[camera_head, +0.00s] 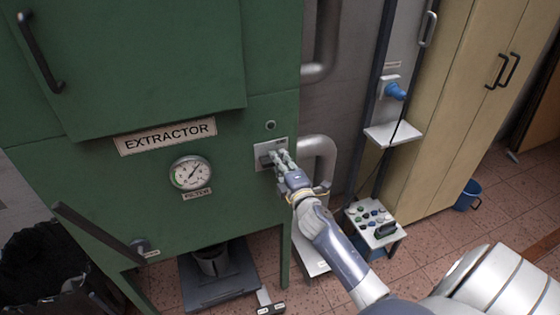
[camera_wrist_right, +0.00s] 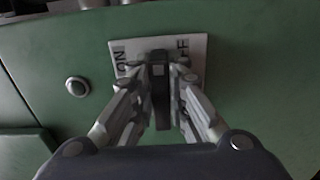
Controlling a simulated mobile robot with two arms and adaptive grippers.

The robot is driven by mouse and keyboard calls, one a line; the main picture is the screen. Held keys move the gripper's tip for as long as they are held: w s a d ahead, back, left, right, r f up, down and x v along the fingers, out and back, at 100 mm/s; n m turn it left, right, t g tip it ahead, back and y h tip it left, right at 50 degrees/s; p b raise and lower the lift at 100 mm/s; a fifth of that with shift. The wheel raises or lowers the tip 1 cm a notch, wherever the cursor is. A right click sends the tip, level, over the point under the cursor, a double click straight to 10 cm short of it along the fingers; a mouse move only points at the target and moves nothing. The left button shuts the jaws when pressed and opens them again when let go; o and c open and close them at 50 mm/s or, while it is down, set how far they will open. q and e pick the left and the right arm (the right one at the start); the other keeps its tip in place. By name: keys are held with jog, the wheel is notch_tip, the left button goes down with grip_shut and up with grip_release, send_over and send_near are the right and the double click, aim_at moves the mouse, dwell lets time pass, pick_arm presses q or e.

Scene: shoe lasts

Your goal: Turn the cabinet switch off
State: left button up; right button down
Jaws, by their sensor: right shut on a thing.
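The cabinet is the green metal extractor (camera_head: 235,220) on the left of the head view. Its switch sits on a pale plate (camera_head: 262,147) at the cabinet's right front edge. In the right wrist view the plate (camera_wrist_right: 200,62) reads ON at its left and OFF at its right, partly covered by the fingers. The dark switch handle (camera_wrist_right: 160,85) stands between these two words. My right gripper (camera_head: 277,158) is at the plate, its fingers closed on both sides of the handle, as the wrist view (camera_wrist_right: 160,72) shows. My left gripper is not in view.
A round button (camera_head: 270,125) is just above the plate. A pressure gauge (camera_head: 190,173) is to its left. Grey pipes (camera_head: 318,150) run beside the cabinet. A small stand with coloured knobs (camera_head: 372,218) and a beige locker (camera_head: 455,110) are to the right.

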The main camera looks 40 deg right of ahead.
jog(key=c, duration=1.6)
grip_release()
jog(key=shift+o, duration=0.2)
jog(key=v, duration=1.2)
jog(key=shift+f, duration=0.15)
